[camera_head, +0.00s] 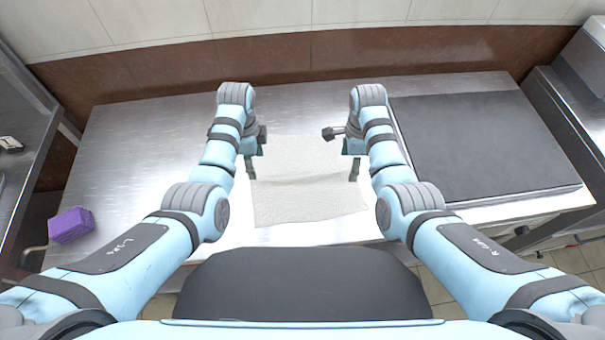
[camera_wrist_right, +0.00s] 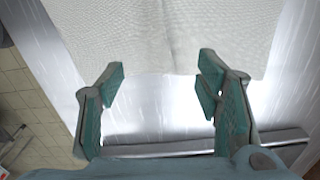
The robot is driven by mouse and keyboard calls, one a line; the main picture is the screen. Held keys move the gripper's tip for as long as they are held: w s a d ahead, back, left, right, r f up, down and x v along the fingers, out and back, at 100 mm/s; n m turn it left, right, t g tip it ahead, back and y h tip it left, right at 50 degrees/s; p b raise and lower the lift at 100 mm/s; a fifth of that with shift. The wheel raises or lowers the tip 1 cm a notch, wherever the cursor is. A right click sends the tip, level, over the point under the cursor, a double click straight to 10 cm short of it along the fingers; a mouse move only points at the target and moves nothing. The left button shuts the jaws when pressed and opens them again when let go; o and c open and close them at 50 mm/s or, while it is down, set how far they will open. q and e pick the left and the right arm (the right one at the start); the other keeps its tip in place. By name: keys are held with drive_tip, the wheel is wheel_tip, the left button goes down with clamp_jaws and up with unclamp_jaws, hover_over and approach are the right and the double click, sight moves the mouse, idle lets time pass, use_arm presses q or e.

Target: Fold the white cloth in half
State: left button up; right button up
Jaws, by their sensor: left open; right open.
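The white cloth (camera_head: 300,200) lies spread on the steel table between my two arms in the head view, with a faint crease running across its middle. In the right wrist view the cloth (camera_wrist_right: 165,35) fills the upper middle, and its straight edge runs just beyond my fingertips. My left gripper (camera_head: 251,165) is over the cloth's left side, open. My right gripper (camera_head: 354,168) is near the cloth's right side, open; in the right wrist view (camera_wrist_right: 162,80) its teal finger pads are wide apart with nothing between them. Whether either gripper touches the cloth cannot be told.
A purple block (camera_head: 70,225) sits at the far left. A brown and cream tiled wall (camera_head: 290,55) stands behind the table.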

drive_tip(key=o, duration=0.3)
use_arm(q)
drive_tip(key=shift+r, duration=0.1)
use_arm(e)
drive_tip(key=shift+r, duration=0.1)
use_arm(q)
wheel_tip(320, 180, up, 6)
drive_tip(key=p, duration=0.6)
use_arm(e)
wheel_tip(320, 180, up, 5)
drive_tip(key=shift+s+r, duration=0.1)
drive_tip(key=shift+r, duration=0.1)
